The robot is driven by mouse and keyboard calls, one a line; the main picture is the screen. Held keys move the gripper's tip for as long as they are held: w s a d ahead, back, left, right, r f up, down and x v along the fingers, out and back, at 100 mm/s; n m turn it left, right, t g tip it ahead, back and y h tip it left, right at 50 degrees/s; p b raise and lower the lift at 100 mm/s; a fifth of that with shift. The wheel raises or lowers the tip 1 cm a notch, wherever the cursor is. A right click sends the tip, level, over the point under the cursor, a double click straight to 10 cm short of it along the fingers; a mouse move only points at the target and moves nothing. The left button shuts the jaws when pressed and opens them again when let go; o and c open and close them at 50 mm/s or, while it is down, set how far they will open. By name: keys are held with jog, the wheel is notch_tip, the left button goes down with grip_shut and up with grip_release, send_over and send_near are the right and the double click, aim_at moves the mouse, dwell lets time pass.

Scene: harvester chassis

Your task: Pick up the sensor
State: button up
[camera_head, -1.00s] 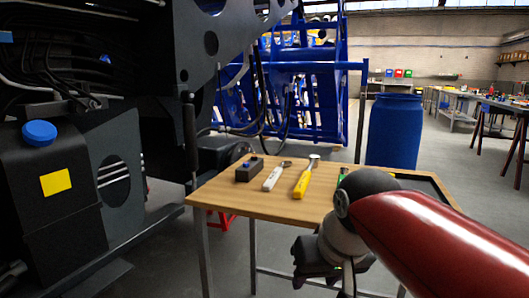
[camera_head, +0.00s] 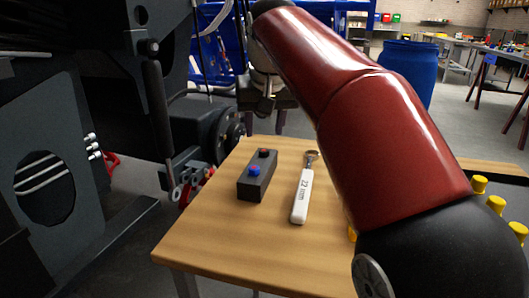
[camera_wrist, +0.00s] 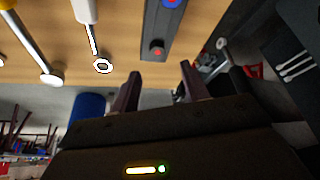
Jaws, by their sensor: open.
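A black box (camera_head: 256,183) with a blue and a red knob on top lies on the wooden table; it may be the sensor, but I cannot be sure. It also shows at the top of the wrist view (camera_wrist: 157,30), the red-knob end towards my gripper. My gripper (camera_head: 268,106) is beyond the table's far side in the head view, partly hidden by my red arm. In the wrist view its two fingers (camera_wrist: 158,84) are apart with nothing between them, and the box lies beyond their tips.
A white 22 mm wrench (camera_head: 301,195) lies right of the box on the wooden table (camera_head: 215,240). A yellow-handled tool (camera_wrist: 22,32) lies beyond it. Yellow cylinders (camera_head: 496,205) stand at the right. Dark machinery (camera_head: 60,180) borders the left; a blue barrel (camera_head: 405,72) stands behind.

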aim_at(264, 151)
jog(key=x, duration=0.2)
jog(key=b+x, duration=0.1)
jog(key=s+x, duration=0.1)
jog(key=x, duration=0.1)
jog(key=shift+d+f, duration=0.1)
jog(key=shift+f, duration=0.5)
